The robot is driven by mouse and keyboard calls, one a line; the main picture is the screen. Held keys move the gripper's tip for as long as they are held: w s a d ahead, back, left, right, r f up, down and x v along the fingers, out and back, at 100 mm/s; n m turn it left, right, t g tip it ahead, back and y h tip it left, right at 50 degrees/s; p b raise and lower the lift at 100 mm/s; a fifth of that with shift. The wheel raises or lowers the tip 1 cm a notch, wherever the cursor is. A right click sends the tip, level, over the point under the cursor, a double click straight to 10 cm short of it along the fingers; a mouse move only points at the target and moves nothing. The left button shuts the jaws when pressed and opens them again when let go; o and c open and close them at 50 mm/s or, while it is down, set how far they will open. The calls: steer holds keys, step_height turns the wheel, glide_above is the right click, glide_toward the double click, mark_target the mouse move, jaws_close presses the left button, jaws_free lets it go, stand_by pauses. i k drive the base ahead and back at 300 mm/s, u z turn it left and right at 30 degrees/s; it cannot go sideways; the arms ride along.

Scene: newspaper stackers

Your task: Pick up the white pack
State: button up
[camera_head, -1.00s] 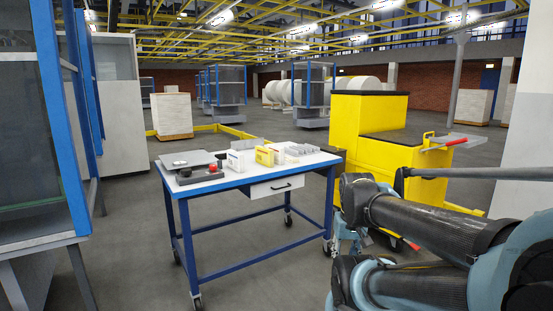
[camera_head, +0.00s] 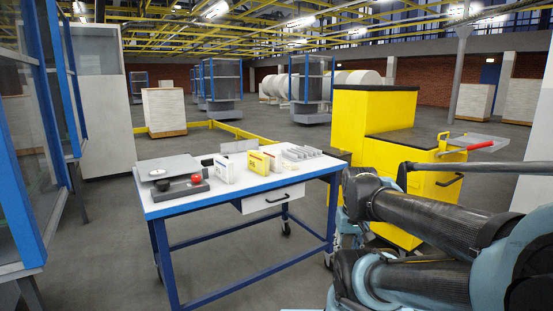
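A white pack (camera_head: 226,169) stands upright on the white top of a blue-framed wheeled table (camera_head: 195,207). It is just left of a yellow pack (camera_head: 257,163). Another pale pack (camera_head: 275,158) stands behind and right of the yellow one, partly hidden by it. My arm's dark links fill the lower right of the view, right of the table and well apart from the packs. I cannot make out my gripper in this view.
A scale (camera_head: 168,168) and a dark box with a red button (camera_head: 195,183) are on the table's left. A grey rack (camera_head: 301,153) is at its right back. A yellow machine (camera_head: 375,120) stands to the right. Floor in front is clear.

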mark_target(275, 157)
steer(key=u, duration=0.05)
steer(key=i, duration=0.9)
